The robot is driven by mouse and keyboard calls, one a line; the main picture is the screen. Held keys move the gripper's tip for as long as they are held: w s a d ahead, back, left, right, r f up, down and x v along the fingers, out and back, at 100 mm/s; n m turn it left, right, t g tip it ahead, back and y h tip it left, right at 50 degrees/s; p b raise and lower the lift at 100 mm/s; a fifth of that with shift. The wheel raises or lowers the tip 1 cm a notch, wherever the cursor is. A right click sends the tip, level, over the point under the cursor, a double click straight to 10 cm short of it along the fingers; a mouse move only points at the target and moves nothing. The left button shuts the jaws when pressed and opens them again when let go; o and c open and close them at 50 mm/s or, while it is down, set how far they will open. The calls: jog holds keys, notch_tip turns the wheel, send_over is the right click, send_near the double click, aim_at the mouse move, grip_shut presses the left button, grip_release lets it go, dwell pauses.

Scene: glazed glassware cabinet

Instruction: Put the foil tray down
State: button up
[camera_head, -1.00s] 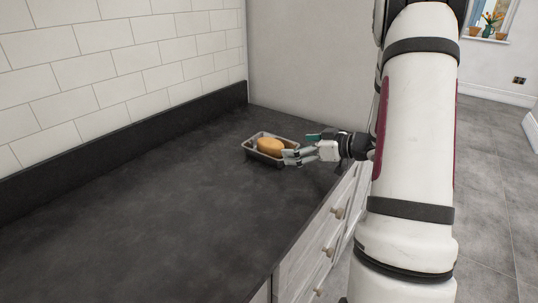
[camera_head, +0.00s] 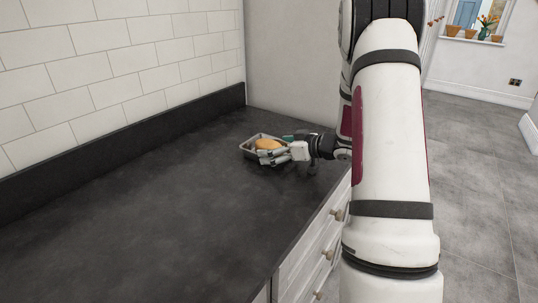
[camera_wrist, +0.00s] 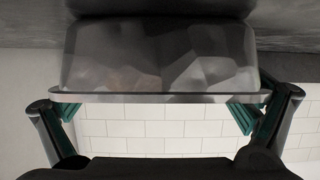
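The foil tray (camera_head: 245,152) is a shallow silver-grey tray near the far end of the dark worktop, holding an orange-brown oval item (camera_head: 268,144). It looks level and appears to rest on the worktop. My gripper (camera_head: 268,157) comes from the right, with its fingers over the tray's near right side. In the wrist view, the crinkled tray wall (camera_wrist: 160,60) fills the middle. My gripper's teal-padded fingers (camera_wrist: 155,112) are spread wide near the rim's two ends. Their tips are hidden at the rim, and I see no clear grip on the tray.
The dark worktop (camera_head: 150,215) is bare to the left and in front. A dark upstand (camera_head: 130,143) and white tiled wall (camera_head: 110,60) run along the left. A plain grey wall (camera_head: 295,60) closes the far end. Drawers with knobs (camera_head: 338,215) lie below the front edge.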

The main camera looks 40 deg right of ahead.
jog(key=c, duration=0.8)
jog(key=shift+c, duration=0.6)
